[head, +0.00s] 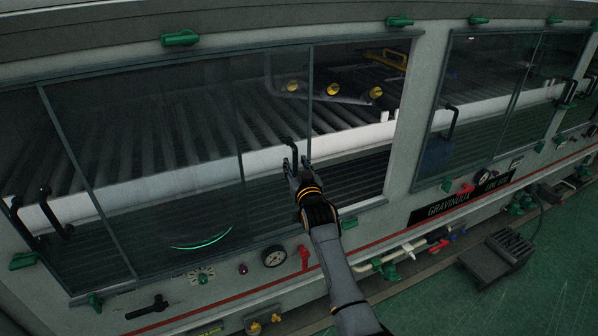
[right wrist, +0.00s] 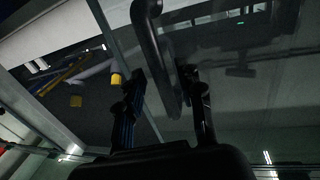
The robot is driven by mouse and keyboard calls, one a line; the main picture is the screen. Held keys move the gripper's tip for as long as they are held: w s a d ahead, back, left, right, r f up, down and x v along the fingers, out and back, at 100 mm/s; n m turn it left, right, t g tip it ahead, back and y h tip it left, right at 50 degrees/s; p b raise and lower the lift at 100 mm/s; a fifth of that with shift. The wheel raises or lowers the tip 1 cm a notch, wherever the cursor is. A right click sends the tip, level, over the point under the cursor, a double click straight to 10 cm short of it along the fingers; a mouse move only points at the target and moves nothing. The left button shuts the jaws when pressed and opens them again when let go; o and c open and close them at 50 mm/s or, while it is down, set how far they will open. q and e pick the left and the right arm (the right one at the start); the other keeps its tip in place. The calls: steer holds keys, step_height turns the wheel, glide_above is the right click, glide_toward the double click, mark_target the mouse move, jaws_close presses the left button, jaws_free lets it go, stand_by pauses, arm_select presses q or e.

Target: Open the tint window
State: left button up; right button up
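The tint window (head: 165,150) is a dark sliding pane in a grey frame on the front of the machine. Its right edge is a vertical frame bar, and to the right of it the interior looks clearer. A black bar handle (head: 289,146) stands near that edge. My right gripper (head: 297,165) is at the handle's lower part. In the right wrist view the handle (right wrist: 158,50) passes between the two fingers of the open gripper (right wrist: 165,88), nearer the right finger. Whether a finger touches it I cannot tell. My left gripper is not in view.
Behind the glass are rollers and yellow-capped parts (head: 375,92). Below the window sit a gauge (head: 274,257), a red valve (head: 304,257) and pipes. Another window (head: 500,95) with a black handle (head: 451,121) is to the right. A dark pedal box (head: 497,259) stands on the green floor.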

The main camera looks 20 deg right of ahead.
steer(key=s+a, duration=0.1)
steer(key=s, duration=1.1)
steer(key=shift+a, duration=0.4)
steer(key=s+a+f+n+g+y, duration=0.1)
steer(key=s+a+f+g, duration=0.1)
steer(key=f, duration=0.8)
steer(key=s+a+f+n+g+y, duration=0.1)
steer(key=s+a+f+g, duration=0.1)
steer(key=f, duration=0.8)
steer(key=s+a+f+g+y, duration=0.1)
steer(key=s+f+g, duration=0.1)
steer(key=s+f, duration=0.65)
steer(key=s+a+f+g, duration=0.25)
steer(key=s+f, duration=0.25)
steer(key=f, duration=0.7)
steer(key=s+d+f+g, duration=0.1)
steer(key=s+f, duration=0.5)
steer(key=s, duration=0.7)
steer(key=s+d+f+n+g, duration=0.1)
steer(key=s+f+g, duration=0.3)
steer(key=s, duration=0.8)
steer(key=s+d+f+n+g, duration=0.1)
steer(key=s+f+g, duration=0.2)
steer(key=s+f, duration=0.6)
steer(key=s, duration=0.4)
steer(key=shift+s+d, duration=0.3)
steer(key=shift+s, duration=0.05)
